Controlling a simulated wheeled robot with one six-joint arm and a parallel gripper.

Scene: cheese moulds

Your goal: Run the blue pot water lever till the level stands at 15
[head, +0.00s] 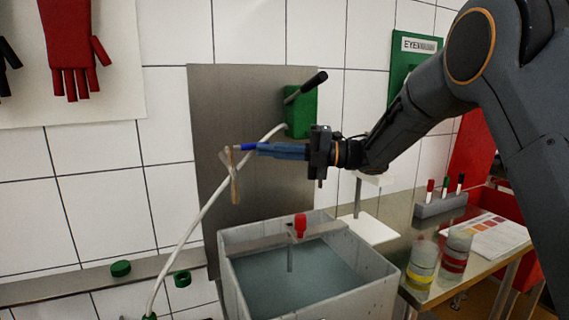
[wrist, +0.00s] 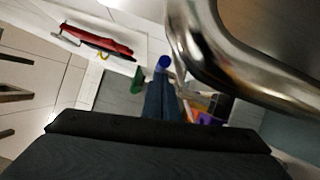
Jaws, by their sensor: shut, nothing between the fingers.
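No lever or pot that is clearly blue shows. A green box (head: 301,110) with a black lever (head: 306,87) tilted up to the right is mounted on a steel panel (head: 215,95). A grey tank (head: 245,290) below holds bluish-grey water (head: 285,272); a red-topped rod (head: 300,225) stands at its bar. No level number can be read. My gripper (head: 246,147) is shut and empty, pointing left above the tank, its blue tips beside a tan cross-shaped piece (head: 234,178); contact cannot be told. In the wrist view the shut fingers (wrist: 163,64) point away.
A pale hose (head: 195,218) runs down from the green box. Green rings (head: 121,268) sit near a wall rail. A side table at right holds banded jars (head: 455,255), a pen block (head: 440,205) and a colour chart (head: 487,235). Shiny curved metal (wrist: 215,60) looms close in the wrist view.

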